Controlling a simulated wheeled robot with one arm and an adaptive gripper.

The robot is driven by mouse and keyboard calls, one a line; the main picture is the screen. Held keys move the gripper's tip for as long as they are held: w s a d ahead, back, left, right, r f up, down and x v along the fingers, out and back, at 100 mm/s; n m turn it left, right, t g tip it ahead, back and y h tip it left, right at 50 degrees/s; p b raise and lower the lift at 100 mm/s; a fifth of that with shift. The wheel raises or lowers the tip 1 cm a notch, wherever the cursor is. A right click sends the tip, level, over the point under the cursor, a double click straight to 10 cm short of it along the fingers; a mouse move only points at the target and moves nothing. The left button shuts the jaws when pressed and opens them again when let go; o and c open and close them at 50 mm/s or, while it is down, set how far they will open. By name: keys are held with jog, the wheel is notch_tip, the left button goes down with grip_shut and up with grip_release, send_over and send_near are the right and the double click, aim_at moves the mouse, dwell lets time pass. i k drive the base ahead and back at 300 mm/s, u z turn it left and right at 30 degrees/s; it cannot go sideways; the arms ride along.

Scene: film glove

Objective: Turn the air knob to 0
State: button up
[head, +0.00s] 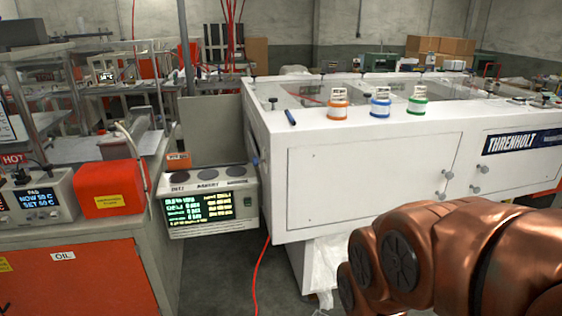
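A white control box (249,213) with a lit screen (198,209) hangs at the left end of the large white machine. Three dark round discs (208,172) sit in a row on its upper face, with small labels below them. I cannot tell whether one is the air knob, and no pointer or 0 mark is readable. My copper-coloured arm fills the lower right, apart from the box. My gripper is not in view.
The white machine (375,180) carries orange, blue and green-banded jars on top. Left is a bench with an orange box (108,189) and a hot-plate display (38,198). A red hose (258,270) runs down to the floor, which is clear below the control box.

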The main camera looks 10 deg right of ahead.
aim_at(255, 160)
jog(key=k, duration=0.5)
jog(key=u, duration=0.4)
jog(key=i, duration=1.2)
jog(key=u, duration=0.8)
jog(key=i, duration=0.9)
jog(key=u, duration=0.4)
